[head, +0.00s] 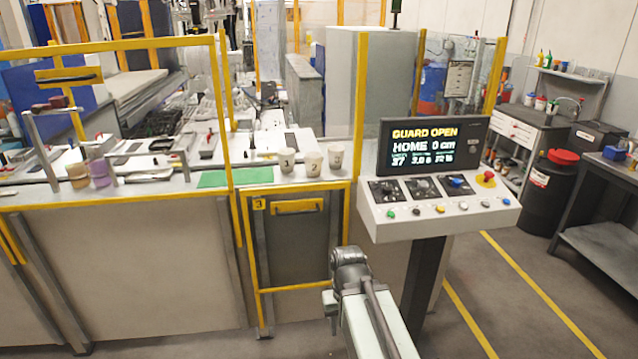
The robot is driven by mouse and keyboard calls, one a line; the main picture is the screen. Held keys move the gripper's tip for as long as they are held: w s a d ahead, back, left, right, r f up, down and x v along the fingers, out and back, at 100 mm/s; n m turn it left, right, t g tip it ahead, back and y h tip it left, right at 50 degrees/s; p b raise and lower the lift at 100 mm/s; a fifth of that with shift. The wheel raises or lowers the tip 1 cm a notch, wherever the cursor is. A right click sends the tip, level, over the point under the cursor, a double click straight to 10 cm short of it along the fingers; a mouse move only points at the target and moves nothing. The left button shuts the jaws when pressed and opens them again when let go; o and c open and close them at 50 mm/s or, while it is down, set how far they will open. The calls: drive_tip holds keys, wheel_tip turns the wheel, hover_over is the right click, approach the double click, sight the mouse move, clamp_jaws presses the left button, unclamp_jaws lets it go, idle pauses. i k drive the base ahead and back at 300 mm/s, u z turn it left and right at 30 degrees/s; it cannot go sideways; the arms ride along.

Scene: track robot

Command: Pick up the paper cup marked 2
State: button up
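Three white paper cups stand upright in a row on the bench behind the yellow frame: a left cup (287,160), a middle cup (313,162) and a right cup (335,156). Each has a small dark mark on its side. The marks are too small to read surely, so I cannot tell which is 2. My gripper (349,258) is at the end of my arm, low in front of the bench and well short of the cups. Its fingers cannot be made out.
A control console (440,212) reading "GUARD OPEN" stands to the right of the cups. Yellow posts (358,110) flank them, with a low yellow-framed panel (298,240) below. A green mat (236,177) lies left of them. Clear floor (540,260) is at right.

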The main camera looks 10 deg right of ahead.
sight(313, 160)
drive_tip(key=u, duration=0.6)
drive_tip(key=i, duration=1.15)
drive_tip(key=u, duration=0.5)
drive_tip(key=k, duration=0.55)
drive_tip(key=z, duration=0.4)
drive_tip(key=k, duration=0.15)
drive_tip(key=u, duration=0.6)
drive_tip(key=i, duration=0.7)
drive_tip(key=z, duration=0.05)
